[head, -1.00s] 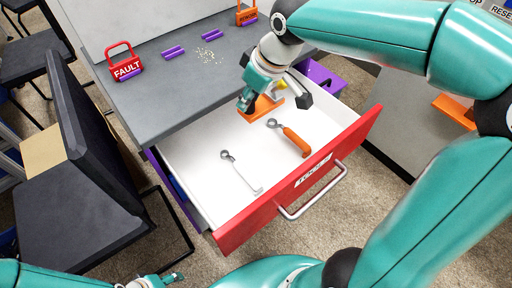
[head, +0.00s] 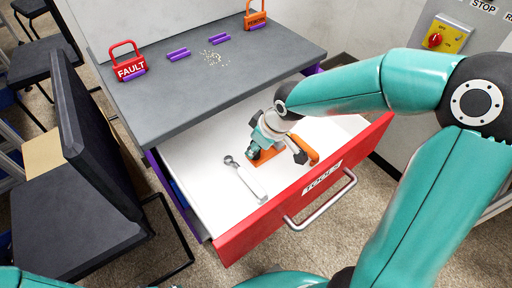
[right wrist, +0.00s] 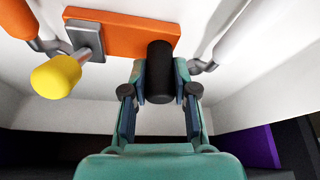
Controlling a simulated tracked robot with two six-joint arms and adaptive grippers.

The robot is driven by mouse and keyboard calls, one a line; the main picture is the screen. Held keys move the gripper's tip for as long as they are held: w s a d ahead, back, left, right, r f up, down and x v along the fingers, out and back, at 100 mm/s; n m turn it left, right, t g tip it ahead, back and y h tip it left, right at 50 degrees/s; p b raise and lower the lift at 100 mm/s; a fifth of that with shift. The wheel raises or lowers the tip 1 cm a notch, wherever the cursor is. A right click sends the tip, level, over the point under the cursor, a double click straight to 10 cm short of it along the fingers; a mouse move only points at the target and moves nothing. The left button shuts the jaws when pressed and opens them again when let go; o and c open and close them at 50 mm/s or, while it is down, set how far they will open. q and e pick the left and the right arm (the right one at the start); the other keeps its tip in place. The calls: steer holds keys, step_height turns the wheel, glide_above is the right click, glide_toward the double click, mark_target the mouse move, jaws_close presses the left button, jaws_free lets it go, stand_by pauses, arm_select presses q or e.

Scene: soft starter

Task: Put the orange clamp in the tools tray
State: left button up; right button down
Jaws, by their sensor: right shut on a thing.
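The tools tray is an open drawer with white inside and a red front (head: 240,238) marked with a label. My right gripper (head: 258,150) is low inside the drawer, shut on the orange clamp (head: 256,159). In the right wrist view, the clamp's orange body (right wrist: 125,38) and yellow knob (right wrist: 56,76) show at the fingertips. My right gripper (right wrist: 160,85) has its fingers around a dark cylinder next to the body. In the head view, the gripper covers most of the clamp. Whether the clamp touches the drawer floor cannot be told. My left gripper is not in view.
A light-handled wrench (head: 248,180) and an orange-handled tool (head: 304,147) lie in the drawer on either side of the gripper. The grey worktop (head: 190,90) overhangs the back, with a red FAULT padlock (head: 129,63) on it. A black chair (head: 60,215) stands left.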

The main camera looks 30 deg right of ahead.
steer(key=c, duration=0.9)
jaws_free()
steer(key=shift+r, duration=0.1)
steer(key=p+v, duration=0.2)
steer(key=v, duration=1)
steer(key=shift+p, duration=0.35)
